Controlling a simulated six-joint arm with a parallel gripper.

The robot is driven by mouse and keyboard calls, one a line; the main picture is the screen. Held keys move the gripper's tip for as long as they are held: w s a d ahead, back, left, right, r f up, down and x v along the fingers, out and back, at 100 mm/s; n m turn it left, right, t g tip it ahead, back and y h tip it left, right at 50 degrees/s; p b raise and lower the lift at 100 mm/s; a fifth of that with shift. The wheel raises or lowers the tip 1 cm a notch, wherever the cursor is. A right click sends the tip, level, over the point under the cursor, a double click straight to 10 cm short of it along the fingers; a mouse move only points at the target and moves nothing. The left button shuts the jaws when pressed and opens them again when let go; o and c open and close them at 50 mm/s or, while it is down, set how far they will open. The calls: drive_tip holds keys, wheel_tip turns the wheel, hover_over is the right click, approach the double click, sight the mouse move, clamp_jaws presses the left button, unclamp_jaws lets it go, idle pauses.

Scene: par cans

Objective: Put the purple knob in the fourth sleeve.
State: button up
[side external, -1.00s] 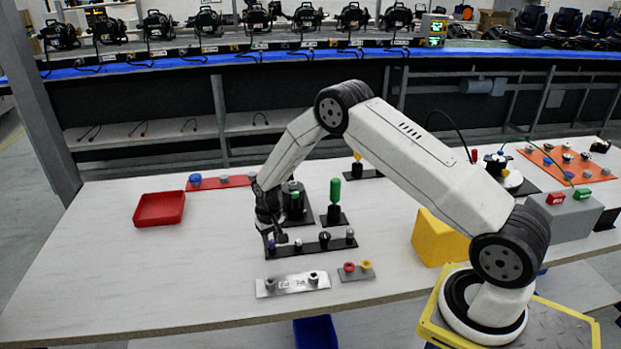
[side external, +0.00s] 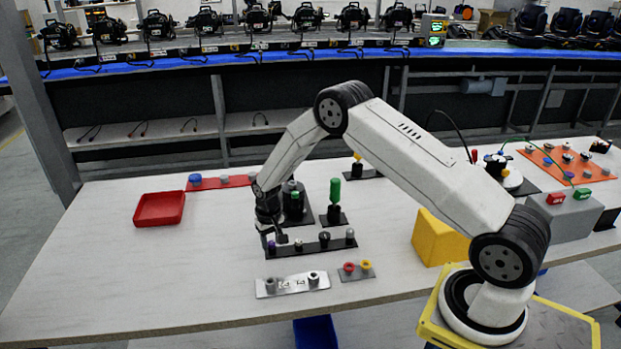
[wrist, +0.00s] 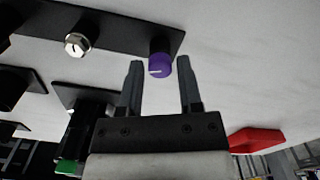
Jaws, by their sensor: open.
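The purple knob (side external: 271,246) stands at the left end of a long black strip (side external: 310,247). My gripper (side external: 273,240) is pointed down over that end, with its jaws open. In the wrist view, the purple knob (wrist: 160,66) shows between the two spread fingertips of my gripper (wrist: 159,63), with a gap to each finger visible. A silver knob (wrist: 76,44) stands beside it on the strip. The strip also carries a dark knob (side external: 324,238) and a grey one (side external: 350,233). I cannot tell which part is the fourth sleeve.
A metal plate (side external: 292,286) with two dark round fittings lies in front of the strip. A small grey plate with red and yellow rings (side external: 357,271) is beside it. Dark stands and a green-handled tool (side external: 335,191) are close behind. A red tray (side external: 160,209) is at left.

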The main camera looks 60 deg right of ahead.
drive_tip(key=o, duration=0.4)
drive_tip(key=shift+r, duration=0.1)
drive_tip(key=shift+r, duration=3.85)
